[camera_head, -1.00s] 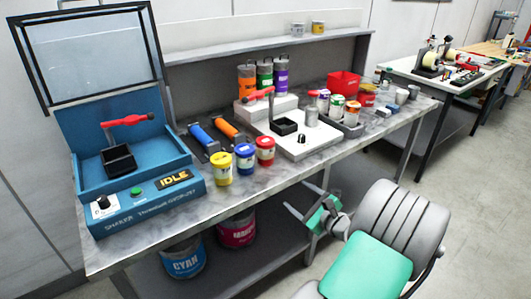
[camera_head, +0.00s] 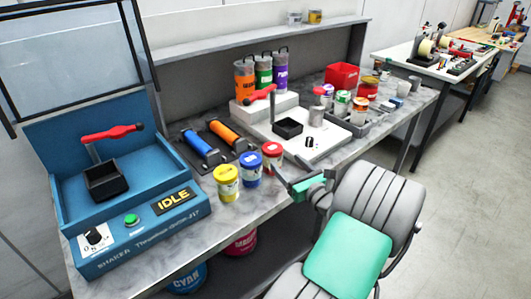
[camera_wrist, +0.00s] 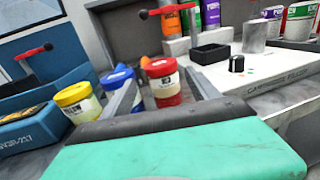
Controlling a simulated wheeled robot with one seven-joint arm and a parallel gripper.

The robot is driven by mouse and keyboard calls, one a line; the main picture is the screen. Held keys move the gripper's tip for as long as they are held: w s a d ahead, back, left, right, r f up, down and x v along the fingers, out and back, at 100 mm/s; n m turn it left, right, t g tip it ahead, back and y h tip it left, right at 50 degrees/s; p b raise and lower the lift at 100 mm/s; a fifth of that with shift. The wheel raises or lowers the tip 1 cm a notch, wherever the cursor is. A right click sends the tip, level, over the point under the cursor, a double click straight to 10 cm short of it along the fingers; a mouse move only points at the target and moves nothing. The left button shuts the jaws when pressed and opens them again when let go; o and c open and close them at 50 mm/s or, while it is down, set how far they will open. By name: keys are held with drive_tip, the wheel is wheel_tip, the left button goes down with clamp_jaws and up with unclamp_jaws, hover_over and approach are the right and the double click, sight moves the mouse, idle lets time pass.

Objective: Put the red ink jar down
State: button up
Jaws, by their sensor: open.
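The red ink jar (camera_head: 272,157) stands upright on the grey bench, to the right of the blue jar (camera_head: 249,167) and the yellow jar (camera_head: 227,182). My gripper (camera_head: 290,178) is open at the bench's front edge, its fingers pointing toward the red jar. In the wrist view the red jar (camera_wrist: 163,84) shows between the two spread fingers (camera_wrist: 162,82), past their tips as far as I can tell. The blue jar (camera_wrist: 118,85) is partly hidden behind the left finger. Nothing is held.
The blue shaker (camera_head: 130,190) with its IDLE sign is at left. A white-based device (camera_head: 295,140) with a black tray stands behind the red jar. Bare bench top (camera_head: 255,205) lies in front.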

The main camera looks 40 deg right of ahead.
sight(276, 151)
drive_tip(key=w, duration=0.5)
drive_tip(key=w+d+p, duration=0.1)
drive_tip(key=w, duration=0.1)
drive_tip(key=shift+w+d, duration=0.1)
drive_tip(key=shift+w, duration=0.2)
drive_tip(key=c, duration=1.4)
clamp_jaws()
drive_tip(key=shift+r, duration=0.15)
drive_tip(key=shift+r, duration=0.25)
wheel_tip(276, 151, up, 3)
drive_tip(key=shift+f, duration=0.15)
drive_tip(key=s+a+r, duration=0.4)
drive_tip(key=s+r, duration=0.5)
drive_tip(key=s, duration=0.4)
drive_tip(key=shift+s+r, duration=0.3)
